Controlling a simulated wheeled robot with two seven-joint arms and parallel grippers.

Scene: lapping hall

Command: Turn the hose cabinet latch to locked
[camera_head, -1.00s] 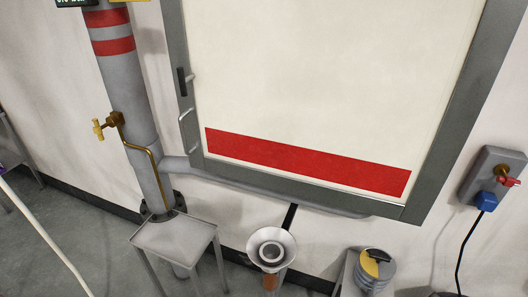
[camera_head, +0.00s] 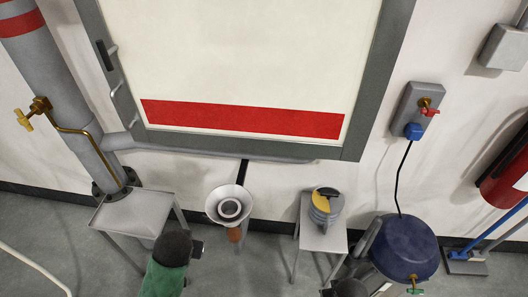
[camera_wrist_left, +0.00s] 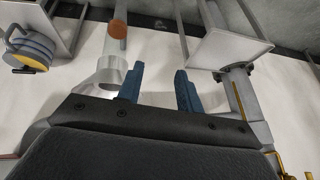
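The wall cabinet (camera_head: 240,60) has a pale panel, a red stripe low down and a grey frame. On its left frame side are a dark upright handle (camera_head: 105,55) and, just below, a light metal handle (camera_head: 115,83). I cannot tell which is the latch or how it is set. My left gripper (camera_head: 197,248) is low in front of the small left table, well below the cabinet and apart from it. In the left wrist view its blue fingers (camera_wrist_left: 158,90) stand apart with nothing between them. Of my right arm only dark parts show at the bottom edge; its fingers are not visible.
A grey pipe (camera_head: 65,95) with a brass valve (camera_head: 33,108) rises left of the cabinet. Below stand a left table (camera_head: 130,210), a funnel (camera_head: 229,203) and a small stand (camera_head: 318,238) holding discs. A blue-lidded drum (camera_head: 405,245) stands to the right.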

